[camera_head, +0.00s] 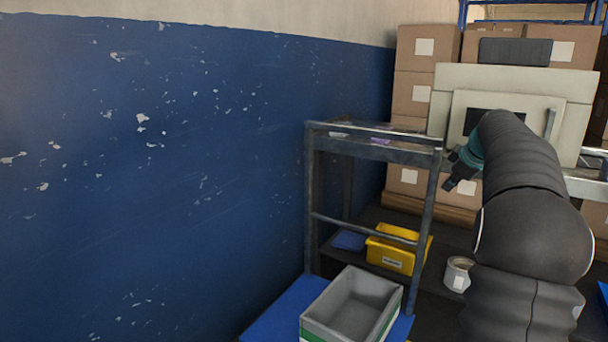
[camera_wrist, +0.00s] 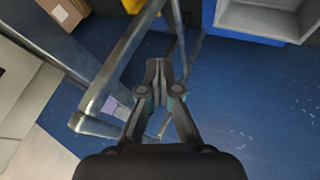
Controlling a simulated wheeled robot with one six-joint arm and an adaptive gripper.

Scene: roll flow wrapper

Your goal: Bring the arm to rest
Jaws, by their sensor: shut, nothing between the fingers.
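My gripper (camera_wrist: 160,66) is shut and empty in the wrist view, its two fingers together at the tips. In the head view my gripper (camera_head: 453,172) shows small and dark at the end of my black arm, just right of the metal rack's upper corner. I cannot tell how far it is from the rack. My arm reaches forward on the right side of the head view and hides part of the machine behind it.
A metal rack (camera_head: 312,190) stands beside a blue wall (camera_head: 170,180). A grey bin (camera_head: 318,322), a yellow bin (camera_head: 391,257) and a white roll (camera_head: 457,274) are low down. A beige machine (camera_head: 570,88) and stacked boxes (camera_head: 412,92) stand behind.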

